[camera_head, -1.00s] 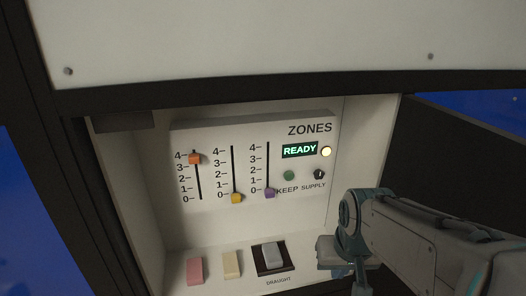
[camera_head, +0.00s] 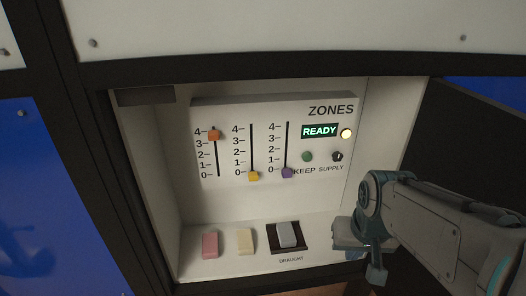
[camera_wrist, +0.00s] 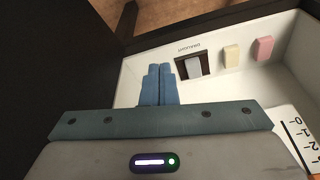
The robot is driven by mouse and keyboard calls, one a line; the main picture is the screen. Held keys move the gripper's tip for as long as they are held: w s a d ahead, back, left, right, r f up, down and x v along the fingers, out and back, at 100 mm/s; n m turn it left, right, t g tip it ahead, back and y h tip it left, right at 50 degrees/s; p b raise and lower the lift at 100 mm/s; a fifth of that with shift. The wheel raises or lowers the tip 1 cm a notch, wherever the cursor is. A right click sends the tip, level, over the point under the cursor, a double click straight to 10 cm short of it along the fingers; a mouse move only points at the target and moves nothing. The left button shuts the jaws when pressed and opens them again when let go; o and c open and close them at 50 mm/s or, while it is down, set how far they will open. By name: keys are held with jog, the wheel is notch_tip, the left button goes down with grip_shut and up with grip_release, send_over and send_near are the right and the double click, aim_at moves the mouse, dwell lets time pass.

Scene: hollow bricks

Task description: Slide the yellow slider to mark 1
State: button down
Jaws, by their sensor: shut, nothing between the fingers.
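The yellow slider (camera_head: 252,176) is at the bottom of the middle track, at mark 0, on the white ZONES panel (camera_head: 230,105). The orange slider (camera_head: 213,135) is on the left track a little below mark 4. The purple slider (camera_head: 287,173) is at 0 on the right track. My gripper (camera_wrist: 158,72) shows in the wrist view with its blue fingers together and nothing between them. In the head view my arm reaches in at the right of the recess, apart from the sliders; the fingertips are mostly hidden there.
A pink block (camera_head: 210,245), a cream block (camera_head: 246,242) and a grey rocker (camera_head: 287,235) marked DRAUGHT are on the recess floor. A green READY display (camera_head: 320,131), lit lamp (camera_head: 346,133), green button (camera_head: 307,157) and black knob (camera_head: 337,157) are at the panel's right. A dark door (camera_head: 465,130) stands open at right.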

jog(key=c, duration=1.6)
grip_release()
jog(key=shift+w+f, duration=0.1)
jog(key=o, duration=0.5)
jog(key=w+a+f+t+b, duration=0.1)
jog(key=w+a+f+b, duration=0.1)
jog(key=w, duration=0.1)
jog(key=w+a+f+t+b, duration=0.1)
jog(key=w+b, duration=0.1)
jog(key=shift+a+f+n+t, duration=0.25)
jog(key=shift+n+t, duration=0.05)
jog(key=shift+n, duration=0.1)
jog(key=shift+w+a+f+n+t+y+b, duration=0.5)
jog(key=shift+w+a+t+b, duration=0.85)
jog(key=shift+w+a+t, duration=1.2)
jog(key=shift+w+a+f+n+t+y+b, duration=0.15)
jog(key=shift+w+a+f+t+y+b, duration=0.65)
jog(key=shift+w+a+t+b, duration=1.65)
jog(key=shift+w+a+f+n+t+y+b, duration=0.3)
jog(key=shift+w+a+f+t+y, duration=0.75)
jog(key=shift+a, duration=2.6)
